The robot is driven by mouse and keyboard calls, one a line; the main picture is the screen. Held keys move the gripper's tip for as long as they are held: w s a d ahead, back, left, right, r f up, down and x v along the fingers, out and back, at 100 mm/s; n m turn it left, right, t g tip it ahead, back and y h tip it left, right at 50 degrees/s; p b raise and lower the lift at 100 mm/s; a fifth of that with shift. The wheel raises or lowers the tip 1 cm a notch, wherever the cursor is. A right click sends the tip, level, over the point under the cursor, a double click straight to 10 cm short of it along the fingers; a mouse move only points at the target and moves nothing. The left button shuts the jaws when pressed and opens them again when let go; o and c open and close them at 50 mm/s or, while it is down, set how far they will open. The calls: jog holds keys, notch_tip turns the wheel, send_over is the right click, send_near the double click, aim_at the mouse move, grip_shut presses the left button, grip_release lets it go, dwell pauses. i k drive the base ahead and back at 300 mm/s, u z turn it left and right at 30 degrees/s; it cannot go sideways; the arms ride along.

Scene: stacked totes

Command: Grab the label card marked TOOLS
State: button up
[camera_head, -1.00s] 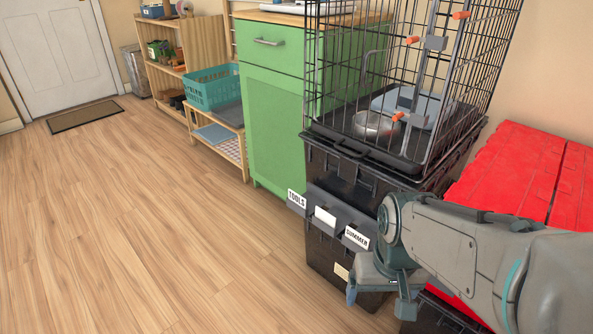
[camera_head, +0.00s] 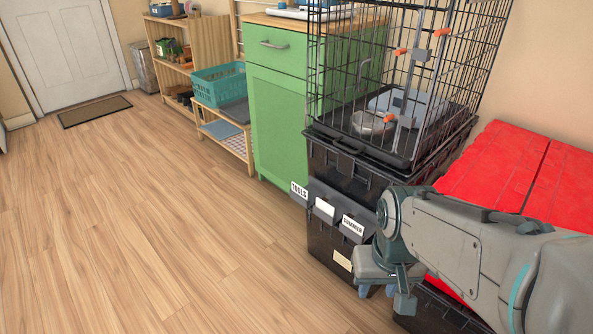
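The TOOLS label card (camera_head: 299,191) is a small white card with black letters. It stands at the left end of a dark holder on the front of the stacked black totes (camera_head: 330,238). A blank white card (camera_head: 324,209) and a card that seems to read SUMMER (camera_head: 353,225) stand to its right. My gripper (camera_head: 377,291) is low in front of the totes, right of and below the cards. Its two blue fingertips show apart, with nothing seen between them. My arm hides part of the totes.
A wire crate (camera_head: 400,70) with a metal bowl (camera_head: 372,122) inside tops the totes. Red lids (camera_head: 500,165) lie at the right. A green cabinet (camera_head: 279,110) stands behind on the left. The wood floor (camera_head: 170,230) at left is clear.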

aim_at(299, 190)
jog(key=k, duration=1.05)
jog(key=u, duration=0.95)
jog(key=i, duration=1.5)
jog(key=z, duration=0.85)
jog(key=i, duration=0.5)
jog(key=z, duration=0.4)
